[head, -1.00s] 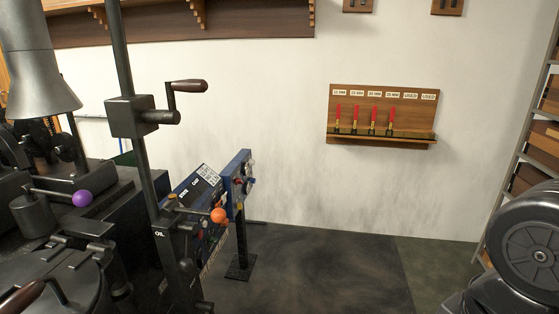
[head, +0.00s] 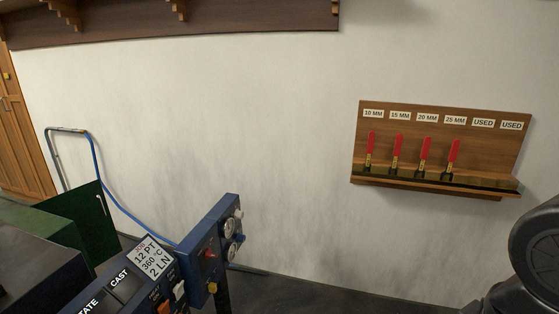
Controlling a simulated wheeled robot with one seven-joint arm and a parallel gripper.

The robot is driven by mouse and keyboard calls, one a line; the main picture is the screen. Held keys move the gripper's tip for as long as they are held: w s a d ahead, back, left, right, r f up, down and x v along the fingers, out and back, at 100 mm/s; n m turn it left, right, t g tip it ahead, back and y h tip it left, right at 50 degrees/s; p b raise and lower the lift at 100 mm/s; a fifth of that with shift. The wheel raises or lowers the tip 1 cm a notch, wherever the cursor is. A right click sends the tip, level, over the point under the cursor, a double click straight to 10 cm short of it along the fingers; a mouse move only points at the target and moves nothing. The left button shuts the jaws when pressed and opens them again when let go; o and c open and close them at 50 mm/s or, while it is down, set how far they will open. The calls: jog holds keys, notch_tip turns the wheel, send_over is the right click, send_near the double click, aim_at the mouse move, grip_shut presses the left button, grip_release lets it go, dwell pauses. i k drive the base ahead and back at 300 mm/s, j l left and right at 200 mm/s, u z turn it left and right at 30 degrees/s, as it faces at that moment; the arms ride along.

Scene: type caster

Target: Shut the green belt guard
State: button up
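A dark green panel (head: 88,222), which looks like the belt guard, stands upright and angled out at the lower left, beside a low green housing (head: 48,227). The panel appears swung open from the housing, but the hinge and the belt are not clear. The black machine body at the lower left hides part of the housing. My gripper is outside the view; only a dark rounded part of my arm shows at the right edge, far from the panel.
A blue control box (head: 212,245) and a tilted panel with a job card (head: 151,256) stand at bottom centre-left. A bent metal rail (head: 62,130) and a blue hose (head: 112,195) are near the green panel. A wooden rack (head: 440,150) with red-handled tools hangs right.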

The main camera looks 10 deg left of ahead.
aim_at(86, 205)
jog(key=i+u, duration=0.7)
jog(key=i+l+u, duration=0.2)
jog(key=u, duration=0.15)
jog(key=i+u, duration=0.45)
jog(key=i+l+u, duration=0.15)
jog(key=u, duration=0.3)
jog(key=i+l+u, duration=0.25)
jog(key=u, duration=0.2)
jog(key=i, duration=0.1)
